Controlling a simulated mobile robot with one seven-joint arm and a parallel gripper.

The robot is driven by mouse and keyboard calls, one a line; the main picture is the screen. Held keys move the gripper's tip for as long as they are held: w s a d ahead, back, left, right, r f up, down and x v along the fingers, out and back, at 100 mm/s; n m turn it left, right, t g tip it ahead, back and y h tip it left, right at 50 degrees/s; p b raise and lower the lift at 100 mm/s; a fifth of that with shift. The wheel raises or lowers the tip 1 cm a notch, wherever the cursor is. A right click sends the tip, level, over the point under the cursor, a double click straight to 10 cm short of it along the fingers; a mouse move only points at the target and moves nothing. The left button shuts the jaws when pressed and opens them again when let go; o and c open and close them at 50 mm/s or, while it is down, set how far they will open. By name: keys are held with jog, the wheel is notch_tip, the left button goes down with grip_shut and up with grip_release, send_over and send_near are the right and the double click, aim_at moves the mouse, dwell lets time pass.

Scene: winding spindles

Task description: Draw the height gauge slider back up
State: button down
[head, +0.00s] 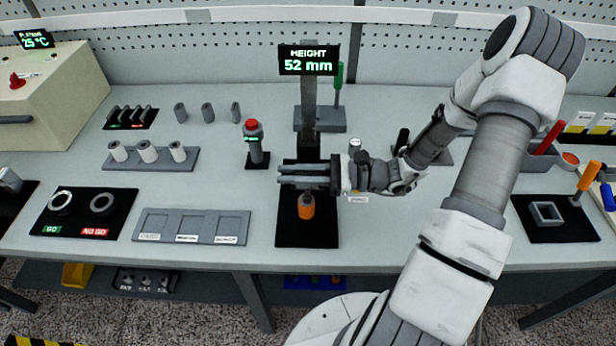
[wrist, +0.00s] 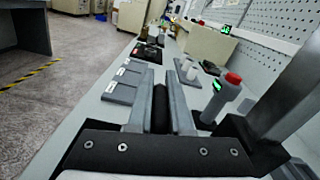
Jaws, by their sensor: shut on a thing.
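The height gauge has a grey upright column (head: 309,110) on a black base plate (head: 293,236). Its display (head: 309,60) reads "HEIGHT 52 mm". My gripper (head: 285,178) lies level across the front of the column, low down, with its fingers pointing left. In the wrist view my gripper (wrist: 160,82) is shut on a dark bar (wrist: 160,112), which I take to be the slider's grip. The fingers hide most of the slider in the head view. An orange piece (head: 306,207) stands upright on the base just below the fingers.
A post with a red button (head: 252,140) stands left of the column. A grey tray (head: 191,227) with three compartments lies front left. A green-handled tool (head: 339,80) stands behind. The air above my gripper, in front of the column, looks clear.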

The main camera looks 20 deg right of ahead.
dwell(0.3)
notch_tip(320, 180, up, 15)
jog(key=p, duration=1.3)
jog(key=shift+r, duration=0.2)
dwell(0.6)
jog(key=c, duration=0.8)
grip_release()
jog(key=shift+c, duration=0.2)
jog(key=shift+d, duration=0.1)
jog(key=v, duration=0.7)
jog(key=shift+p, duration=0.4)
